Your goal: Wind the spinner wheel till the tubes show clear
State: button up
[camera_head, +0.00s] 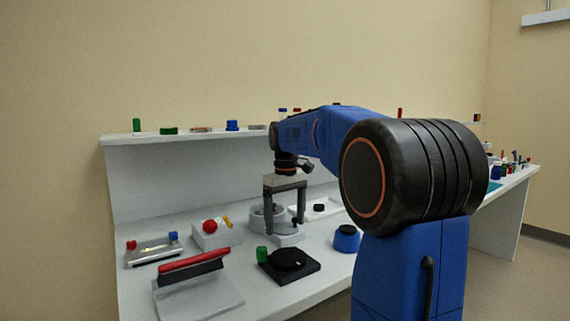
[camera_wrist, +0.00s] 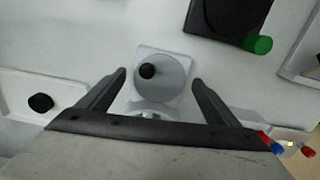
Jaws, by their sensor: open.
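The spinner wheel is a grey disc (camera_wrist: 172,82) with a black knob (camera_wrist: 147,71) on a pale square base. In the head view its base (camera_head: 288,240) stands on the bench below my gripper (camera_head: 284,222). A grey round cup (camera_head: 259,217) adjoins it on the far side. My gripper is open and points down, its fingers on either side of the wheel in the wrist view (camera_wrist: 159,77). No contact is visible. The tubes cannot be made out clearly; small pale details show in the partly hidden cup in the wrist view (camera_wrist: 152,112).
A blue jar (camera_head: 347,238) and a white box with a black knob (camera_head: 319,208) stand to the right. A red-handled device (camera_head: 194,264) lies at left. A shelf (camera_head: 185,137) runs behind.

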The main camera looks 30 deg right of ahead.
jog(key=n, duration=0.4)
notch_tip(320, 180, up, 17)
jog(key=m, duration=1.4)
jog(key=shift+w+r, duration=0.2)
dwell(0.4)
dwell(0.5)
jog(key=n, duration=1.3)
send_near(285, 226)
notch_tip(285, 226, down, 8)
jog(key=shift+r, duration=0.25)
